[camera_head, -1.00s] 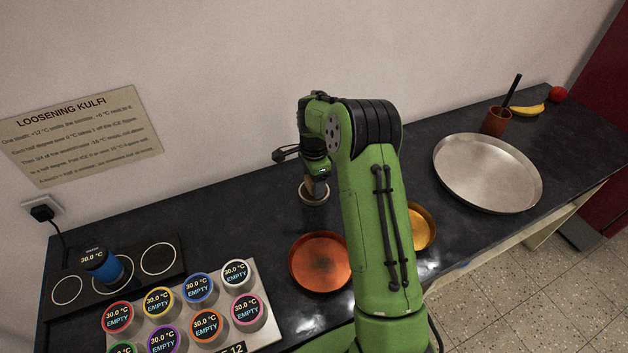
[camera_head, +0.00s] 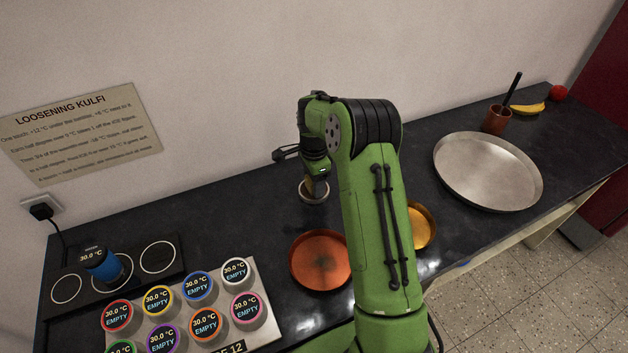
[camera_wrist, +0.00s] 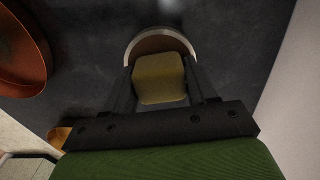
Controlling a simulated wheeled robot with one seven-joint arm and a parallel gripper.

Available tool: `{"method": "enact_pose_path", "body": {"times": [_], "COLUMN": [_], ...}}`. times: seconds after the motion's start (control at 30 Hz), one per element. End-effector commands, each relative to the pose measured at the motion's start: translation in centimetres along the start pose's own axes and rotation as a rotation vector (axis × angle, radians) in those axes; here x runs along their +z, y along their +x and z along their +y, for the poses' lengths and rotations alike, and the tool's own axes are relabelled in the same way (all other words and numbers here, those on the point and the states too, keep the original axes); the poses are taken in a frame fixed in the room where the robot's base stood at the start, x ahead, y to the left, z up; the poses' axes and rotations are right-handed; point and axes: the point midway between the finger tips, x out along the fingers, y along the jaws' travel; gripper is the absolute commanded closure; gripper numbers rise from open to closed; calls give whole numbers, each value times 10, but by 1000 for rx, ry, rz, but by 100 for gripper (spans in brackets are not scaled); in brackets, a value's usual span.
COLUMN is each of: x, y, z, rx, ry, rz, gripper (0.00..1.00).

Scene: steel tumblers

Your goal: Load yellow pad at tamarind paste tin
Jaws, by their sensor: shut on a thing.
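My gripper (camera_head: 316,180) points down near the back of the counter, left of my green arm. In the wrist view my gripper (camera_wrist: 160,92) is shut on a yellow pad (camera_wrist: 160,82), a block with rounded edges held between the two fingers. A round tin (camera_head: 313,199) with a pale rim stands on the counter directly below; I read it as the tamarind paste tin. Its rim shows behind the pad in the wrist view (camera_wrist: 160,33). The pad hides much of the tin's inside, and I cannot tell whether they touch.
A copper dish (camera_head: 320,262) and a golden dish (camera_head: 424,226), partly behind my arm, are nearer. A large steel tray (camera_head: 487,172) lies right. A rack of several coloured-ring tumblers (camera_head: 262,330) and a hob (camera_head: 158,258) with a blue tumbler (camera_head: 103,266) are left.

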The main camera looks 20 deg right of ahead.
Motion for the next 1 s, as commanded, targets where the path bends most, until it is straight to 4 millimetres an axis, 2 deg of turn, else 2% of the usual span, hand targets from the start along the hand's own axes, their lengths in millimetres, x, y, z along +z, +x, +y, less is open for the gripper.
{"method": "enact_pose_path", "body": {"times": [0.37,1.0], "x": [0,0], "y": [0,-60], "z": [1,0], "rx": [4,1], "ry": [0,0], "rz": [-1,0], "gripper": [67,67]}}
